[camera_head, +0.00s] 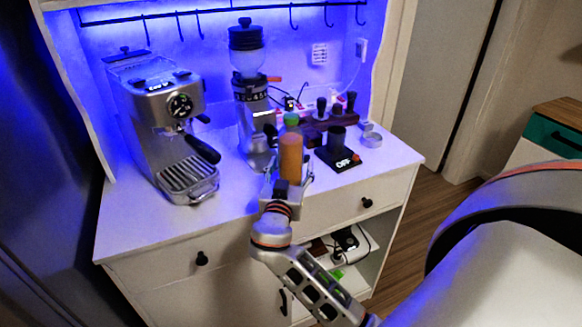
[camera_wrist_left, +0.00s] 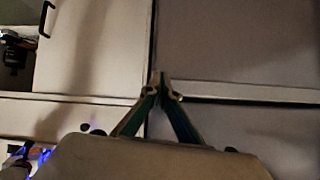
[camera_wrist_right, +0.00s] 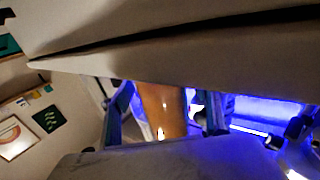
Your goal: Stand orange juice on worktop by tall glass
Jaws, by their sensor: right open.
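The orange juice bottle (camera_head: 290,152), orange with a green cap, is upright at the worktop's (camera_head: 235,208) front part; its lower end is hidden by my gripper. My right gripper (camera_head: 288,174) is at the worktop's front edge with its fingers open on either side of the bottle. In the right wrist view the orange bottle (camera_wrist_right: 162,108) shows between the two open fingers (camera_wrist_right: 170,92). I cannot make out a tall glass. My left gripper (camera_wrist_left: 161,84) shows only in its wrist view, fingertips together and empty, facing pale cabinet fronts.
An espresso machine (camera_head: 165,120) stands at the left of the worktop and a grinder (camera_head: 250,90) behind the bottle. A black "OFF" mat with a dark cup (camera_head: 337,140) and a small round tin (camera_head: 371,135) are at the right. The front left worktop is clear.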

